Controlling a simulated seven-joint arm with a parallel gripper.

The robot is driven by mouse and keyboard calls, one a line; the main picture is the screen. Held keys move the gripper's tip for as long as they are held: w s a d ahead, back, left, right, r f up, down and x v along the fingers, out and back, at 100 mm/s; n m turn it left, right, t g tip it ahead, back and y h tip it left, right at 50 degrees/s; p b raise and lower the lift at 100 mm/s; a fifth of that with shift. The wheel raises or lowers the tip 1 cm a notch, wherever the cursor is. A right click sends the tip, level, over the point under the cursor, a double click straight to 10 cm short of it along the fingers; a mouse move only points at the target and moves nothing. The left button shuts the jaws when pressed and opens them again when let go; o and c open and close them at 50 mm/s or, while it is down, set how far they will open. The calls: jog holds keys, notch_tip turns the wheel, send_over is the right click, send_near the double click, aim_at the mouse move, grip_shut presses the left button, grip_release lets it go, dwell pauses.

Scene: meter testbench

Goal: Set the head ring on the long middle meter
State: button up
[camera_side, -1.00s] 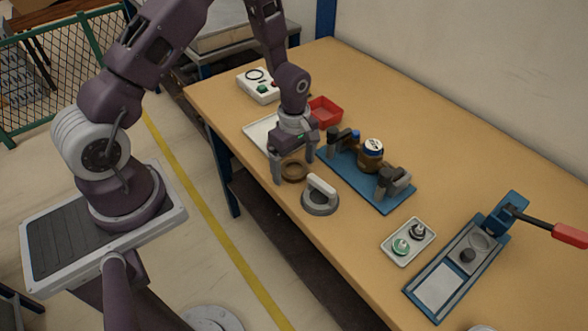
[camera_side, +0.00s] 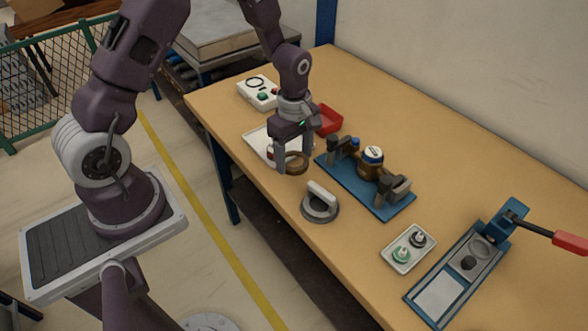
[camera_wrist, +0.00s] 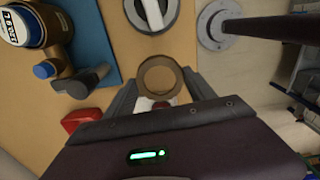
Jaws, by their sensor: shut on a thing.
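The head ring (camera_side: 297,168) is a brown, bronze-coloured ring. My gripper (camera_side: 294,162) is shut on it, with a finger on either side, and holds it near the table's front edge. In the wrist view the ring (camera_wrist: 142,77) sits between the fingertips of my gripper (camera_wrist: 160,88), its opening facing the camera. The meter (camera_side: 371,168), a brass body with a blue-rimmed, white-faced top, stands on a blue bench plate (camera_side: 389,206) between dark clamps, right of my gripper. Its blue-rimmed top also shows at upper left in the wrist view (camera_wrist: 22,25).
A grey disc with a white handle (camera_side: 321,196) lies between my gripper and the front edge. A white tray (camera_side: 257,140) is behind my gripper, with a red bin (camera_side: 328,121) beyond. A small tray (camera_side: 408,262) and a blue lever press (camera_side: 462,266) stand right.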

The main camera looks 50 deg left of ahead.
notch_tip(320, 180, up, 15)
jog(key=w+d, duration=1.1)
jog(key=w, duration=0.5)
jog(key=f, duration=0.5)
jog(key=shift+a, duration=0.2)
send_over(373, 151)
jog(key=shift+d+f, duration=0.1)
jog(key=shift+f, duration=2.15)
jog(key=shift+f, duration=2.35)
jog(key=o, duration=1.7)
jog(key=shift+o, duration=0.2)
